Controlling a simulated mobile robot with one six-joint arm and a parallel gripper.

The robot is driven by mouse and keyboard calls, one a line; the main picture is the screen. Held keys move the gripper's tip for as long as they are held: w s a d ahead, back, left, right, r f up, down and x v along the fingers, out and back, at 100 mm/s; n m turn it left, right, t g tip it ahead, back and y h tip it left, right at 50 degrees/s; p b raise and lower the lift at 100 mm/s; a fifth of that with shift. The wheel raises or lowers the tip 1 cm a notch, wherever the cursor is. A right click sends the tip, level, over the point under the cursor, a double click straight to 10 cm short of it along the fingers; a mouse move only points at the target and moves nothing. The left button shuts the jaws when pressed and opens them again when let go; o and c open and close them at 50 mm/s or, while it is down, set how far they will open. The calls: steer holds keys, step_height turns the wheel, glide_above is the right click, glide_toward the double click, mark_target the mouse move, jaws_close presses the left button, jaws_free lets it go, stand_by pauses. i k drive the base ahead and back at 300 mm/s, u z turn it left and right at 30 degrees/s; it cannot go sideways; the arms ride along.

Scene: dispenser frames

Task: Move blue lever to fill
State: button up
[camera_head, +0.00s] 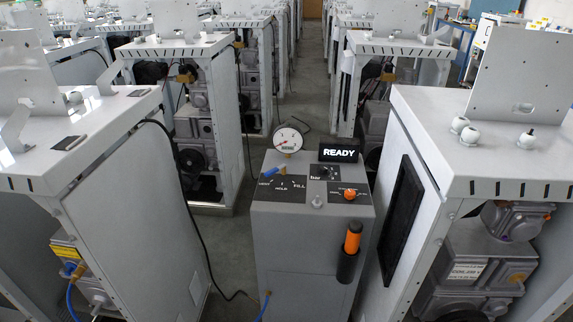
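The blue lever (269,172) is on the top left of a grey control box (302,238) in the middle of the view. It lies over a dark panel (279,188) marked VENT at left, HOLD in the middle and FILL at right. The lever's blue end points left, on the VENT side. A round dial gauge (288,140) stands behind it, with a red needle pointing to the lower left. My gripper is not in this view.
A READY display (339,152), a bar knob (323,172) and an orange knob (350,194) sit right of the lever. An orange-handled tool (353,237) hangs in a black holder on the box front. White cabinets (470,130) stand close on both sides.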

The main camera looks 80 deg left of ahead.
mark_target(283, 167)
steer(key=u, duration=0.15)
steer(key=i, duration=0.55)
steer(key=u, duration=0.2)
steer(key=k, duration=0.2)
steer(key=u, duration=2.5)
steer(key=k, duration=0.2)
steer(key=u, duration=1.65)
